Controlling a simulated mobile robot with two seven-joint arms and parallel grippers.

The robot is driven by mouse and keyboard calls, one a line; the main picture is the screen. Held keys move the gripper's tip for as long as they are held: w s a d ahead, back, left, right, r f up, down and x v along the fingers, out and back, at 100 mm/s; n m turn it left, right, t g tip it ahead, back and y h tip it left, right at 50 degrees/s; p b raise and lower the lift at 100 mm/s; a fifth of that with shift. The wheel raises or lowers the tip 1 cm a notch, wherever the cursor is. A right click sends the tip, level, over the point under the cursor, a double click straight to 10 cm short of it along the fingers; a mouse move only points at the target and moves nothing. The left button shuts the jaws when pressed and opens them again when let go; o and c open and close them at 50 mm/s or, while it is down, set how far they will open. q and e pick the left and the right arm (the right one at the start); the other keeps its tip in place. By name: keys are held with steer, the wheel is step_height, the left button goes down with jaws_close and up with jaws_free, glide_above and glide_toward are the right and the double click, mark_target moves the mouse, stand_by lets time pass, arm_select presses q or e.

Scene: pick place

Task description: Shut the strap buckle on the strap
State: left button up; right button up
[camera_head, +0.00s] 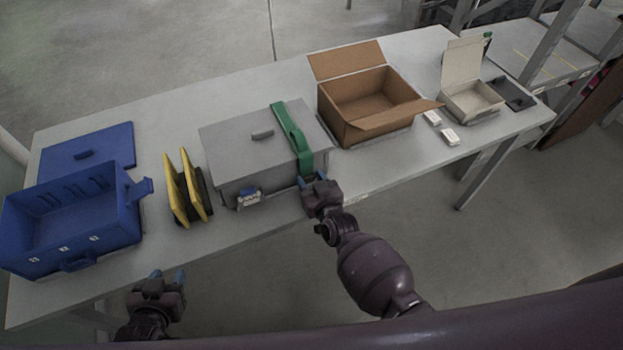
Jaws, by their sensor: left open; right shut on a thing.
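A green strap (291,130) lies over the right part of a closed grey box (228,158). My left gripper (168,276) is open and empty, low in front of the table's front edge, away from the strap.
A blue and grey latch (248,197) is on the grey box's front. Yellow-and-black panels (180,188) and an open blue crate (130,225) with its lid (110,145) are to the left. An open cardboard box (345,130) stands close on the right, with a small white carton (472,105) beyond.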

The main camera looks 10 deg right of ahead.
steer(key=o, duration=0.8)
steer(key=shift+o, duration=0.2)
steer(key=v, duration=1)
steer(key=shift+s+p, duration=0.3)
steer(key=shift+s, duration=0.1)
steer(key=shift+d+r, duration=0.1)
steer(key=shift+c, duration=0.3)
